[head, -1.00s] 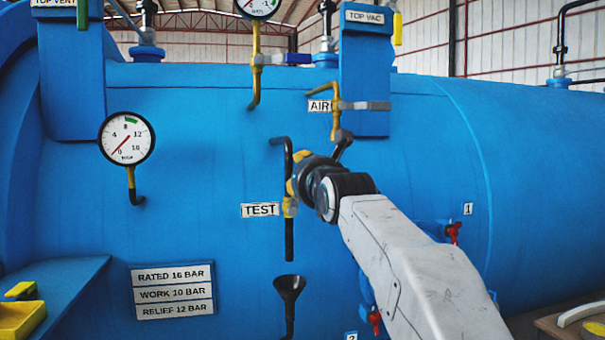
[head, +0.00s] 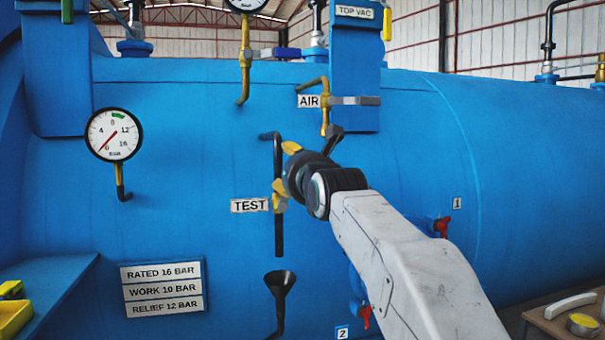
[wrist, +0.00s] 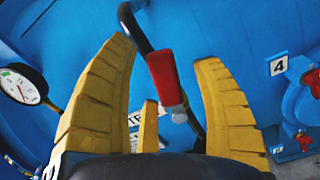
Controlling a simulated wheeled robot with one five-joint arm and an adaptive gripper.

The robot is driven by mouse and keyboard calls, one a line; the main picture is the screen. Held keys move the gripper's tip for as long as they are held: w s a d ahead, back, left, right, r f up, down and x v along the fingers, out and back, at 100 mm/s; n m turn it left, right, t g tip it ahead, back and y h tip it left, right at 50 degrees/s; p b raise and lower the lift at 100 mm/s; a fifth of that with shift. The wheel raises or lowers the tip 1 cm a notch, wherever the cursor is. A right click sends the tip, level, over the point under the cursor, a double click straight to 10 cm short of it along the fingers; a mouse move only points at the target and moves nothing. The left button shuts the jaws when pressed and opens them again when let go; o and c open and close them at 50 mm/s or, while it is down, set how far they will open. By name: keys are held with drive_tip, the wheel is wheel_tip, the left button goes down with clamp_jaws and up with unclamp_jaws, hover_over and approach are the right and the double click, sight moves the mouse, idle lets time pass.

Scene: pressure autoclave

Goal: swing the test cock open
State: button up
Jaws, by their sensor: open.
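The test cock sits on a black vertical pipe (head: 278,235) on the blue vessel, beside the TEST label (head: 250,205). Its red lever grip (wrist: 163,75) shows in the wrist view, between the spread yellow fingers, with a pale metal end and the black pipe behind it. My gripper (head: 284,169) is in front of the pipe, right of the label, its fingers apart and not closed on the lever. It also shows in the wrist view (wrist: 165,52). In the head view my gripper hides the cock's body and lever. Contact cannot be told.
A black funnel (head: 280,283) stands below the pipe. The AIR cock (head: 326,102) with its grey lever is above my gripper. A pressure gauge (head: 114,135) is at left. Red-handled valves (head: 442,227) are at lower right.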

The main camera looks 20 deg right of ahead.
drive_tip(key=s, duration=1.1)
drive_tip(key=shift+s, duration=0.25)
drive_tip(key=shift+d, duration=0.1)
